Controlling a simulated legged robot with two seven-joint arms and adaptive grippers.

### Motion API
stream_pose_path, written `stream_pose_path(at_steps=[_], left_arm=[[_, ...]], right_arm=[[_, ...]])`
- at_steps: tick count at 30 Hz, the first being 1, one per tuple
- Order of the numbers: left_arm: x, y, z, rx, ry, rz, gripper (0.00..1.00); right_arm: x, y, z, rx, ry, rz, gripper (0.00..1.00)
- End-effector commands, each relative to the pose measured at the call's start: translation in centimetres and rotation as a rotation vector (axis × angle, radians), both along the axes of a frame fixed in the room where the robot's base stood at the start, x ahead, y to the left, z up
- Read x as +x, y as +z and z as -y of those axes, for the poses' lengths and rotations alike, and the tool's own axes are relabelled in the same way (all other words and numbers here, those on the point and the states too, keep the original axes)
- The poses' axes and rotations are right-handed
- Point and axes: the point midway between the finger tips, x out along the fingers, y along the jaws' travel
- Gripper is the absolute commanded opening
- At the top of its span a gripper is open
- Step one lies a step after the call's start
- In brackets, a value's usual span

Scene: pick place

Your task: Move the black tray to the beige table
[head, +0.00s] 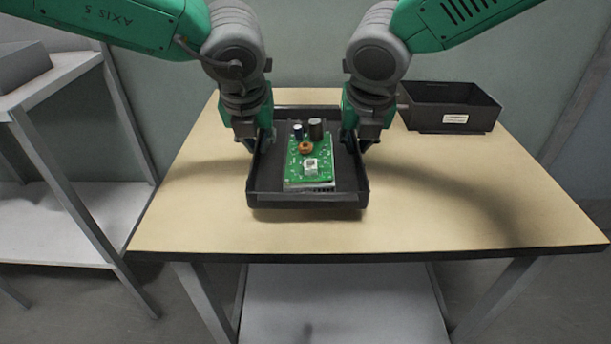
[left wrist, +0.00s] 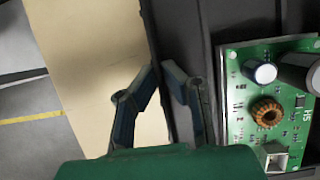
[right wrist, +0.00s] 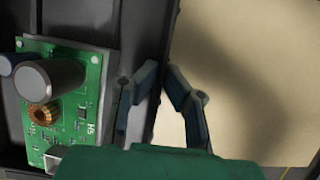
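The black tray (head: 262,186) is over the middle of the beige table (head: 430,225), upright and level. I cannot tell for sure whether its base touches the tabletop. A green circuit board (head: 310,172) lies in the tray. My left gripper (left wrist: 160,67) is shut on the tray's left wall, one finger on each side of it. My right gripper (right wrist: 161,67) is shut on the tray's right wall in the same way. In the head view, the left gripper (head: 258,142) and right gripper (head: 357,142) sit at opposite sides of the tray.
An open black bin (head: 450,107) with a white label stands at the table's back right. A grey shelf rack (head: 75,190) stands to the left, apart from the table. The table's front and right parts are clear. A wall is behind the table.

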Motion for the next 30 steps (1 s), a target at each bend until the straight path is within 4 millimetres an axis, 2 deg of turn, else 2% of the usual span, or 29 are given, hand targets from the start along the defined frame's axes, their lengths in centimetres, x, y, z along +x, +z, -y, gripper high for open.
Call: stream_pose_path(at_steps=[14,30], left_arm=[[0.1,-0.3,0.0,0.0,0.0,-0.001,0.0],[0.1,-3.1,0.0,0.0,-0.001,-0.001,0.0]], right_arm=[[0.2,-0.2,0.0,0.002,-0.001,0.001,0.0],[0.2,-3.0,0.0,0.002,-0.001,0.001,0.0]])
